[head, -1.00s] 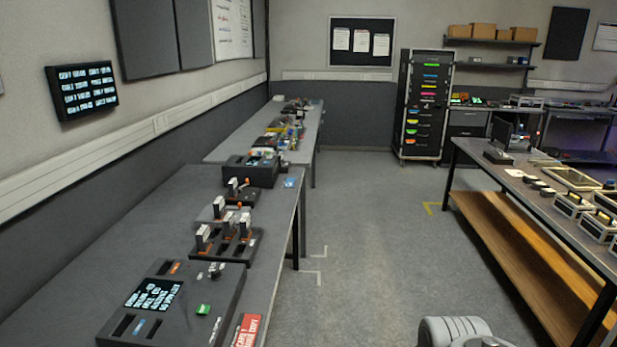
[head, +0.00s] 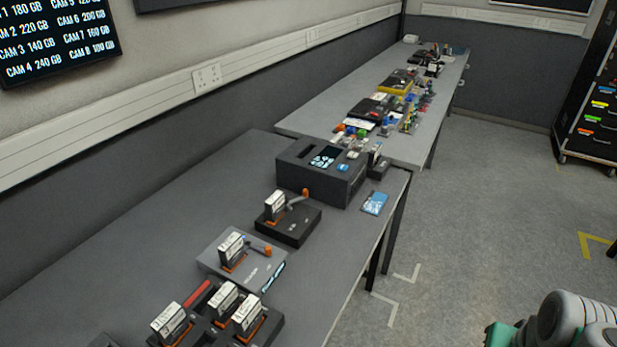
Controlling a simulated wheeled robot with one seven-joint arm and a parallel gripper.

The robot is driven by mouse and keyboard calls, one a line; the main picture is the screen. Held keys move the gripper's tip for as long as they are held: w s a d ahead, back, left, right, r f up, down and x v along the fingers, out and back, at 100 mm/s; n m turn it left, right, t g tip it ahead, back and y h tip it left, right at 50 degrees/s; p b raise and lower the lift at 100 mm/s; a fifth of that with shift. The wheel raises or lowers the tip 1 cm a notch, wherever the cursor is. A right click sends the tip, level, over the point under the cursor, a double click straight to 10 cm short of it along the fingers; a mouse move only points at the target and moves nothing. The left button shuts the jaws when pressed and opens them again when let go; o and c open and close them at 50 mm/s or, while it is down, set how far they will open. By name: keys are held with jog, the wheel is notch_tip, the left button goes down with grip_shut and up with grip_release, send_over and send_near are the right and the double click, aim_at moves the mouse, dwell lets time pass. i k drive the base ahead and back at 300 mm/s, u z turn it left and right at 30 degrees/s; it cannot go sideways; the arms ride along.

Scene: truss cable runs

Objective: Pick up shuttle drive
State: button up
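Several upright drives with white labels and orange bases stand on the near bench in the head view. I cannot tell which one is the shuttle drive. One drive (head: 275,206) stands on a black dock (head: 298,230) with an orange-tipped lever. Another drive (head: 231,249) stands on a grey dock (head: 215,263), which also has an orange-tipped lever. Three more, a left drive (head: 170,325), a middle drive (head: 223,300) and a right drive (head: 248,314), stand in a black tray (head: 272,328) at the bottom. My gripper is not in view; only part of my arm shows at bottom right.
A black box with a small screen (head: 303,160) stands at the bench's far end, with a blue card (head: 375,202) beside it. A second bench (head: 440,100) beyond holds many small items. A wall screen (head: 60,40) lists camera sizes.

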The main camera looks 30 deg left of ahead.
aim_at(275, 206)
jog(key=i, duration=2.35)
jog(key=u, duration=5.1)
jog(key=i, duration=0.5)
